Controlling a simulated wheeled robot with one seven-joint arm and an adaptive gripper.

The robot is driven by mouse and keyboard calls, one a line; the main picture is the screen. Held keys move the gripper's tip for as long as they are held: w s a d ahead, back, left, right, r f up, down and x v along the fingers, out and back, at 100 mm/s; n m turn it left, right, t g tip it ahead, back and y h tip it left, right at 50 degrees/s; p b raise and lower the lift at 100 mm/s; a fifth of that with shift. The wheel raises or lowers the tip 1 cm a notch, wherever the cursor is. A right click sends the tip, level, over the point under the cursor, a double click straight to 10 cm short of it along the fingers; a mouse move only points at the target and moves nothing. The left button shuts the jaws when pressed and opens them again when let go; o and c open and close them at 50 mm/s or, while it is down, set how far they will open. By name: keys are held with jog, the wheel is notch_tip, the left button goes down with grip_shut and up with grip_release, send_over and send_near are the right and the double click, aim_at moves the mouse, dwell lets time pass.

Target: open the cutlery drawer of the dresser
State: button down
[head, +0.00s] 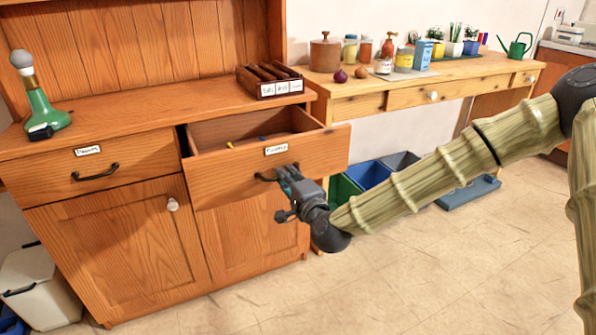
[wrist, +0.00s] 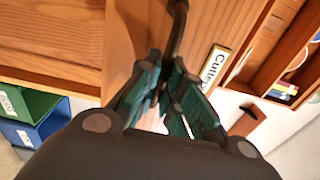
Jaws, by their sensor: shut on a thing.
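The wooden dresser (head: 120,235) stands at the left in the head view. Its right-hand drawer (head: 225,178) is pulled out, with its inside showing and some small items in it. The wrist view shows this drawer's label (wrist: 214,66), which reads "Cutlery". My gripper (head: 284,176) is at the front of this drawer, shut on its dark bar handle (head: 264,178). In the wrist view the teal fingers (wrist: 166,82) meet at the lower end of the handle (wrist: 178,28). The fingers hide part of the handle in the head view.
The left drawer (head: 110,172) and the cupboard door (head: 120,240) below are closed. A green lamp-like bottle (head: 42,105) and a card box (head: 270,82) stand on the dresser top. Bins (head: 368,175) stand under the side table (head: 440,92). The floor in front is clear.

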jog(key=shift+s, duration=0.1)
jog(key=c, duration=1.5)
grip_release()
jog(key=shift+c, duration=0.2)
jog(key=v, duration=1.2)
jog(key=shift+f, duration=0.15)
